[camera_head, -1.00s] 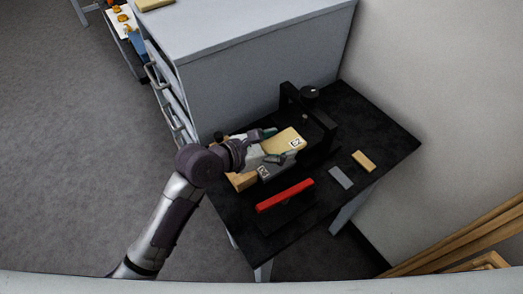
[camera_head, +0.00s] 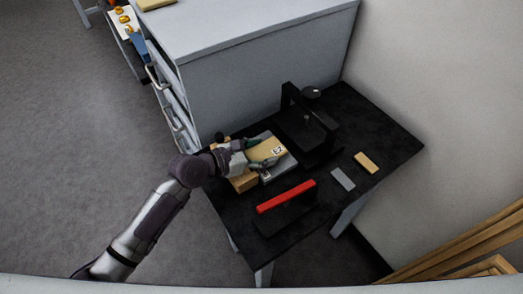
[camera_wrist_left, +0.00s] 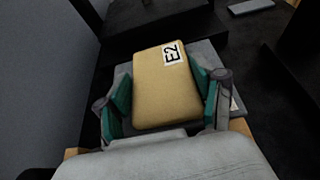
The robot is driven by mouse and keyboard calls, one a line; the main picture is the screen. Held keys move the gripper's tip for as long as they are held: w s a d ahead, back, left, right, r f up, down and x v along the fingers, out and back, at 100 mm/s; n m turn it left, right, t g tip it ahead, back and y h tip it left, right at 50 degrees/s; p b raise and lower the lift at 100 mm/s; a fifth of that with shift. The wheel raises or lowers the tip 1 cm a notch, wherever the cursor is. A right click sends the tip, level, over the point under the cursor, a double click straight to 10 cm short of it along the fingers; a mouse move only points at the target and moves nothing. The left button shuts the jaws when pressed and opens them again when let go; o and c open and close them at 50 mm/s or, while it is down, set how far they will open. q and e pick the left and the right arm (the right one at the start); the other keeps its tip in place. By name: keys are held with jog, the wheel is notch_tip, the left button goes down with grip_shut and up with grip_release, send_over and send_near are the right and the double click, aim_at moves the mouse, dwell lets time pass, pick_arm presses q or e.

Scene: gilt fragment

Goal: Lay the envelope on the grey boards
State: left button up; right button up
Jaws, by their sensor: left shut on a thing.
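My left gripper (camera_head: 250,158) is shut on a tan envelope (camera_head: 266,150) marked E2. In the left wrist view the teal finger pads grip the two sides of the envelope (camera_wrist_left: 165,95). The grey boards (camera_head: 285,166) lie under the envelope on the black table; their edges also show around it in the left wrist view (camera_wrist_left: 207,52). The envelope is above the boards, roughly lined up with them. I cannot tell whether it touches them. My right gripper is not in view.
A wooden block (camera_head: 243,183) sits by the boards on the black table (camera_head: 375,125). A black press (camera_head: 310,125) stands behind, a red bar (camera_head: 286,196) in front. A grey strip (camera_head: 342,179) and tan block (camera_head: 366,162) lie right. A grey cabinet (camera_head: 250,85) borders the table.

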pick_arm(q)
jog(key=o, duration=0.9)
jog(key=shift+f, duration=0.1)
jog(key=shift+o, duration=0.2)
jog(key=shift+r, duration=0.2)
jog(key=v, duration=1.2)
jog(key=shift+f, duration=0.1)
